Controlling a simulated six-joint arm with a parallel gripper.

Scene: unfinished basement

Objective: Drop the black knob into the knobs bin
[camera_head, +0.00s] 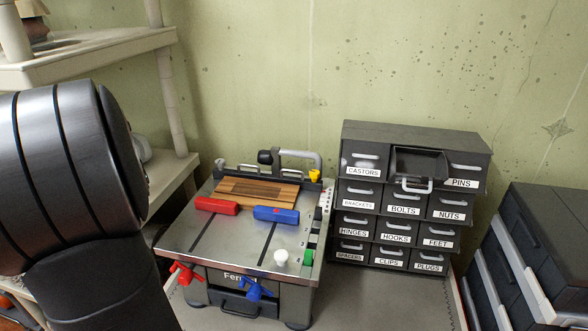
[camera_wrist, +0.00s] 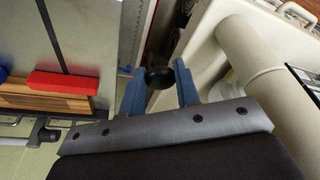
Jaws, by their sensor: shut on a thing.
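The black knob (camera_wrist: 159,77) is round and dark in the wrist view. My gripper (camera_wrist: 161,84) has its blue fingers shut on it, one finger on each side. In the head view my dark arm fills the left foreground, and neither the gripper nor the held knob shows. A grey drawer cabinet (camera_head: 410,136) stands at the right, against the wall. Its top middle drawer (camera_head: 418,164) is pulled open, and its inside looks dark and empty. No label can be read on this drawer, and no drawer in view reads knobs.
A bench machine (camera_head: 243,240) with a wooden board, red and blue blocks and a white knob (camera_head: 281,257) stands left of the cabinet. A beige shelf (camera_head: 85,55) is at the left. Black and grey cases (camera_head: 540,255) stand at the right. Clear surface lies before the cabinet.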

